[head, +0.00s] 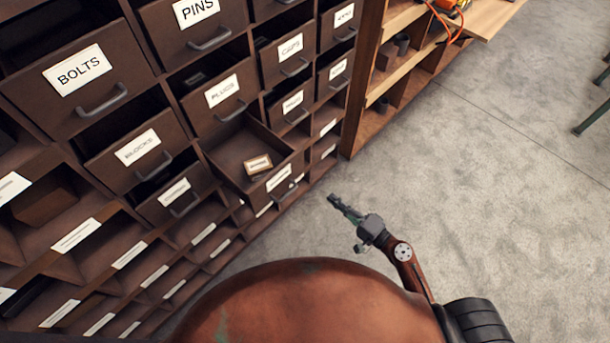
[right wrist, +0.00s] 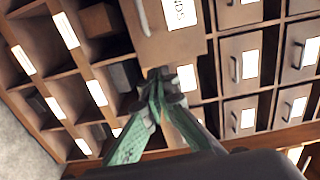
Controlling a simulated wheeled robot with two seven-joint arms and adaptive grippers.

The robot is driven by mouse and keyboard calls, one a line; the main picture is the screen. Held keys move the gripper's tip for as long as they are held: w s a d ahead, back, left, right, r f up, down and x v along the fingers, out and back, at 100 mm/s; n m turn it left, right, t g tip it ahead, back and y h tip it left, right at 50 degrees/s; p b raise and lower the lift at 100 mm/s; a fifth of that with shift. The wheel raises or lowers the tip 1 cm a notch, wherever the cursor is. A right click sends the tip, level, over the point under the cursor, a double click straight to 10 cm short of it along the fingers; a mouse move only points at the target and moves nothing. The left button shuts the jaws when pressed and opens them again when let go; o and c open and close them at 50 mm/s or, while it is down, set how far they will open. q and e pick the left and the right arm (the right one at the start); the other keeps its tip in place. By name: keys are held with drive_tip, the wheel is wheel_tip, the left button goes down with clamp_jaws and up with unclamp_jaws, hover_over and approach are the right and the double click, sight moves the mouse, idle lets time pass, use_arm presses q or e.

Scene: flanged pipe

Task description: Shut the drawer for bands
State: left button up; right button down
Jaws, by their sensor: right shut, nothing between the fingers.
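The bands drawer (head: 279,178) is pulled well out of the brown cabinet in the head view, with a small box (head: 258,164) inside it. Its label is too small to read there, but in the right wrist view the drawer front (right wrist: 195,45) carries a label ending in "NDS", with a handle (right wrist: 143,16) beside it. My right gripper (head: 336,202) is shut and empty, in front of and to the right of the drawer. In the right wrist view its closed fingertips (right wrist: 160,82) overlap the drawer's edge; I cannot tell whether they touch. My left gripper is not in view.
Other labelled drawers, such as bolts (head: 80,72), pins (head: 196,12) and caps (head: 290,48), surround it. Open cubbies (head: 75,238) lie lower left. A wooden shelf unit (head: 385,70) stands to the right.

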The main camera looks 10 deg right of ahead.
drive_tip(key=a+r, duration=0.1)
drive_tip(key=r, duration=0.1)
drive_tip(key=p, duration=0.3)
approach(296, 169)
drive_tip(key=x, duration=0.6)
drive_tip(key=shift+d+r, duration=0.1)
drive_tip(key=shift+w+a, duration=0.3)
drive_tip(key=shift+w, duration=0.1)
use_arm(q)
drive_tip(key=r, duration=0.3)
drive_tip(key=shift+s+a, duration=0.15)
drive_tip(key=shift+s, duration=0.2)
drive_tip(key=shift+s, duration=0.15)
